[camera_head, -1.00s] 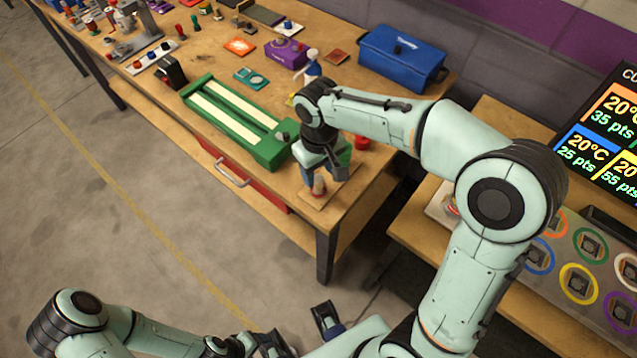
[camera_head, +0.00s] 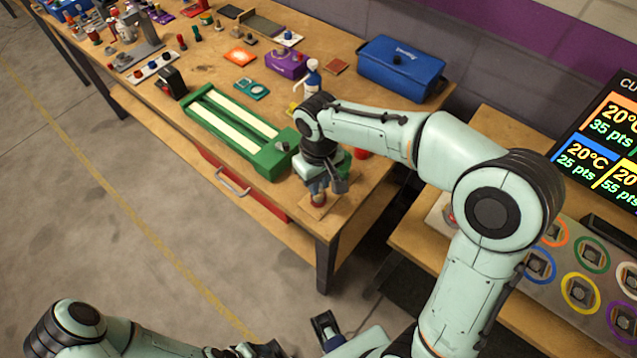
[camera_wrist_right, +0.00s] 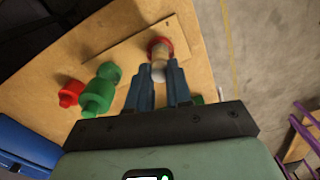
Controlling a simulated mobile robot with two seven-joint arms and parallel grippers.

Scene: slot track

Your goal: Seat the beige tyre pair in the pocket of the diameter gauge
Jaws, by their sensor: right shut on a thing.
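My right gripper (camera_wrist_right: 158,78) points down at the front right corner of the workbench; it also shows in the head view (camera_head: 318,188). It is shut on a small beige cylinder with a pale end (camera_wrist_right: 158,62), which I take as the beige tyre pair. The piece is in line with a red ring (camera_wrist_right: 160,43) on a thin wooden plate (camera_wrist_right: 125,48). I cannot tell whether the piece touches the ring or stands in it. I cannot tell which item is the diameter gauge. My left gripper (camera_head: 297,340) is low in the head view, its fingers apart and empty.
Green stepped cylinders (camera_wrist_right: 99,92) and a red knob-like piece (camera_wrist_right: 70,93) stand close to the right gripper. A green tray with pale strips (camera_head: 240,130), a blue toolbox (camera_head: 400,68) and a purple box (camera_head: 287,63) are farther back on the bench.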

